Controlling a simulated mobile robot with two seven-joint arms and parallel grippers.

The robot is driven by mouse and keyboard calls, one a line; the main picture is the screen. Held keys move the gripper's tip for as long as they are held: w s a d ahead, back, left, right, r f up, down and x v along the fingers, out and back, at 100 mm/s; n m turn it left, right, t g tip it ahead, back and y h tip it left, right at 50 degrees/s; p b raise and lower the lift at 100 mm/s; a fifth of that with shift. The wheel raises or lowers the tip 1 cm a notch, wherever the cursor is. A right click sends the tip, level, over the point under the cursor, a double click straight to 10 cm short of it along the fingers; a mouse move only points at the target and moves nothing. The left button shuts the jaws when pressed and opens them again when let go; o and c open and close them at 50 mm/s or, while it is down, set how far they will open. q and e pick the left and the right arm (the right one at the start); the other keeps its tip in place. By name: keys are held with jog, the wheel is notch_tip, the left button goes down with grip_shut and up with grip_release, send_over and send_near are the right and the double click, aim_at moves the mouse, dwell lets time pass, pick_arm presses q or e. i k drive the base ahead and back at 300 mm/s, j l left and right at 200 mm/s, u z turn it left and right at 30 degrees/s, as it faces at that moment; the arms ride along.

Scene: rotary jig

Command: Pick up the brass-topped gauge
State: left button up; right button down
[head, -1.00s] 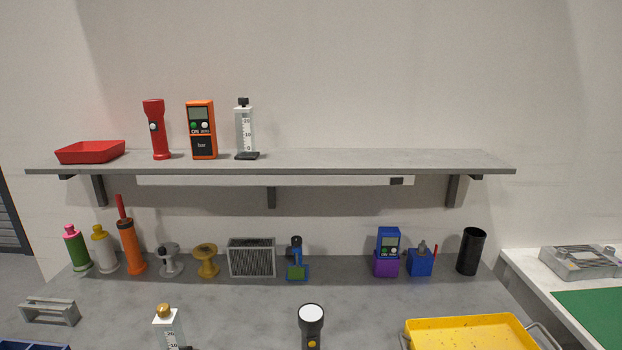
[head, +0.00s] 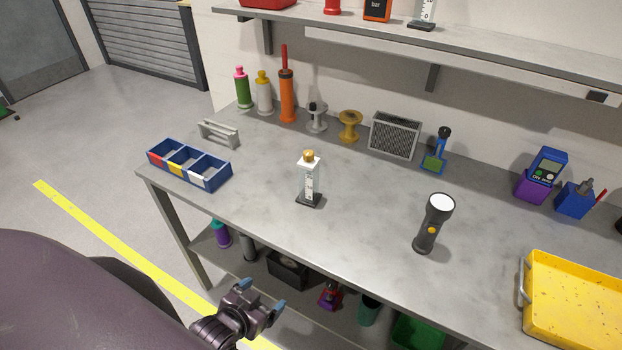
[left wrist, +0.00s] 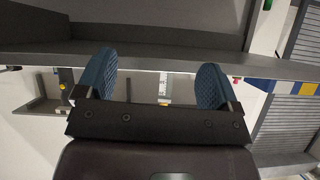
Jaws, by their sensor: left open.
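The brass-topped gauge (head: 310,180) stands upright on the grey workbench (head: 270,215), left of the middle in the head view. It has a white body with a scale, a brass knob on top and a dark base. My left gripper (head: 264,298) is in front of the bench and lower in the picture than the gauge, well apart from it. It is open and empty. In the left wrist view its two blue pads (left wrist: 155,80) are spread apart. My right gripper is not in view.
A black flashlight (head: 433,224) stands right of the gauge. A blue divided bin (head: 190,166) and a grey handle-like bracket (head: 219,133) are to its left. A yellow tray (head: 580,300) is at the right. Several items line the back. Bare bench surrounds the gauge.

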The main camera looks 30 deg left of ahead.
aim_at(309, 196)
jog(key=j, duration=2.5)
jog(key=i+z, duration=0.05)
jog(key=i, duration=0.05)
